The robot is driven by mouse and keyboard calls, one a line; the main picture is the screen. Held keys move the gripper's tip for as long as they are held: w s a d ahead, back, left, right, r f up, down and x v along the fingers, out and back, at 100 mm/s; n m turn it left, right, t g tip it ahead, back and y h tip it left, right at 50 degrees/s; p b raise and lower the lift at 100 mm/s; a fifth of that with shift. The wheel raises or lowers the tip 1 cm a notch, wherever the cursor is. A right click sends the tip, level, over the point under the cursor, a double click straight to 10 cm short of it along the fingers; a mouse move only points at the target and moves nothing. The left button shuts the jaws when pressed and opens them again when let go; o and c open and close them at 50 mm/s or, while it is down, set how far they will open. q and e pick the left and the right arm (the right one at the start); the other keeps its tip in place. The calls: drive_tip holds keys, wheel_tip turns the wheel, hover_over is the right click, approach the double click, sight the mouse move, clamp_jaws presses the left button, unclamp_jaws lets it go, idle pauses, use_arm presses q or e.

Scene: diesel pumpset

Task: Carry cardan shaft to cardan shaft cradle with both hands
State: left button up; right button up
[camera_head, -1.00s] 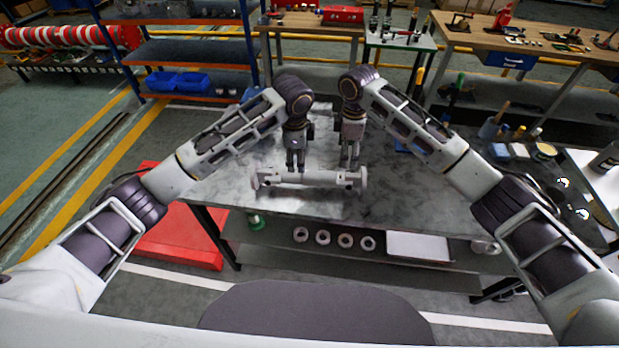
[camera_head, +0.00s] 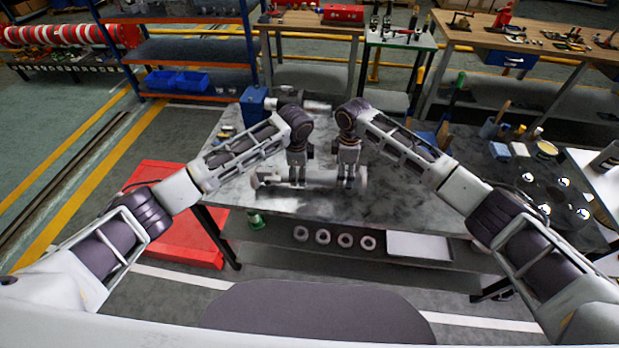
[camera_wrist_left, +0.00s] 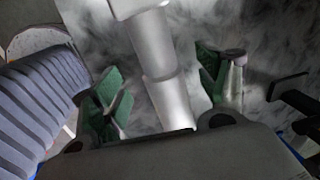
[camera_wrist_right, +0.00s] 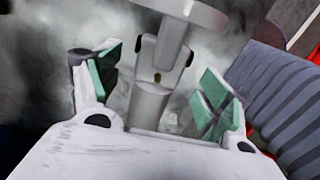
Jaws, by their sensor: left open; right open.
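The cardan shaft (camera_head: 322,180), a pale grey tube with a flange at each end, lies crosswise near the front of the metal table. My left gripper (camera_head: 297,183) is lowered over its left part. In the left wrist view the open green-padded fingers (camera_wrist_left: 165,95) stand on either side of the tube (camera_wrist_left: 165,70). My right gripper (camera_head: 346,182) is lowered near the right flange. Its open fingers (camera_wrist_right: 158,88) stand on either side of the shaft's joint end (camera_wrist_right: 160,60). I cannot make out which thing is the cradle.
A grey metal part (camera_head: 318,105) and a blue box (camera_head: 253,105) stand at the table's back. Rings (camera_head: 322,236) and a pale tray (camera_head: 418,246) are on the lower shelf. A red platform (camera_head: 170,235) is at left. The table's front right (camera_head: 420,195) looks clear.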

use_arm(q)
drive_tip(key=shift+w+f, duration=0.2)
drive_tip(key=shift+f, duration=1)
drive_tip(key=shift+w+f, duration=0.15)
drive_tip(key=shift+f, duration=1.05)
use_arm(e)
drive_tip(key=shift+f, duration=2.4)
use_arm(q)
clamp_jaws()
use_arm(e)
clamp_jaws()
use_arm(q)
drive_tip(key=shift+w+d+r, duration=0.1)
drive_tip(key=shift+w+r, duration=0.05)
use_arm(e)
drive_tip(key=shift+w+r, duration=0.15)
